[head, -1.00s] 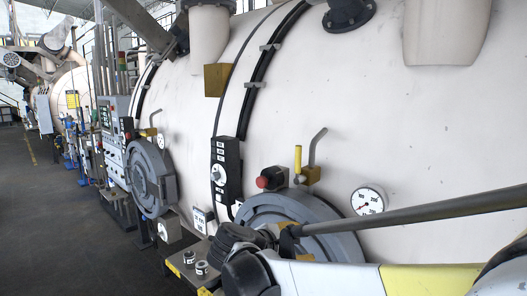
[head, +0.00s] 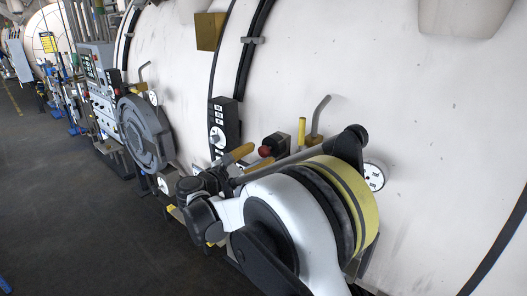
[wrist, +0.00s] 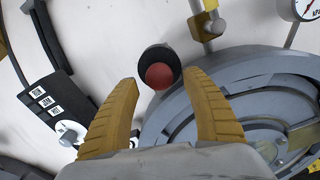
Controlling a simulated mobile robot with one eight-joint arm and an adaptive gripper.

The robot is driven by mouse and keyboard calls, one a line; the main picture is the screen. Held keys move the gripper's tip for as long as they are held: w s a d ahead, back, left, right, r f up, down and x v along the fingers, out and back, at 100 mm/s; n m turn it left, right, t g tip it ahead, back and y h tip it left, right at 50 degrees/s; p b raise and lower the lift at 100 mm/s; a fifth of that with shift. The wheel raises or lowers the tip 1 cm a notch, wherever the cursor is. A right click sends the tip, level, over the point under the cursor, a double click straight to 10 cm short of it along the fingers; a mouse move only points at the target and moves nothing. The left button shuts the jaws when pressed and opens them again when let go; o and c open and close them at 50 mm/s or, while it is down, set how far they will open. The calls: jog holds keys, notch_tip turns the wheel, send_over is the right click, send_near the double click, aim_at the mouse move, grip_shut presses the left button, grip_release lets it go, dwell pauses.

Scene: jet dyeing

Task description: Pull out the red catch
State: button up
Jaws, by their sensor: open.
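The red catch (wrist: 160,76) is a round red knob set in a dark cylindrical housing on the white vessel wall. In the wrist view it sits just beyond and between my two yellow fingertips. It also shows in the head view (head: 265,151), at the end of its dark housing. My gripper (wrist: 161,92) is open, with one finger on each side and nothing between them. In the head view my gripper (head: 252,156) is close to the red knob. I cannot tell whether a finger touches the housing.
A black control box (head: 222,128) with a round dial is left of the catch. A yellow-handled valve (head: 301,132) and a pressure gauge (head: 373,177) are to its right. A round grey hatch (wrist: 250,100) lies below right of the catch. Dark floor (head: 60,200) lies open at left.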

jog(key=shift+x, duration=1.05)
jog(key=shift+c, duration=0.4)
jog(key=shift+s, duration=0.1)
grip_shut()
jog(key=shift+b+v, duration=0.65)
jog(key=shift+v, duration=0.55)
jog(key=shift+s+a, duration=0.1)
jog(key=shift+o, duration=0.4)
grip_release()
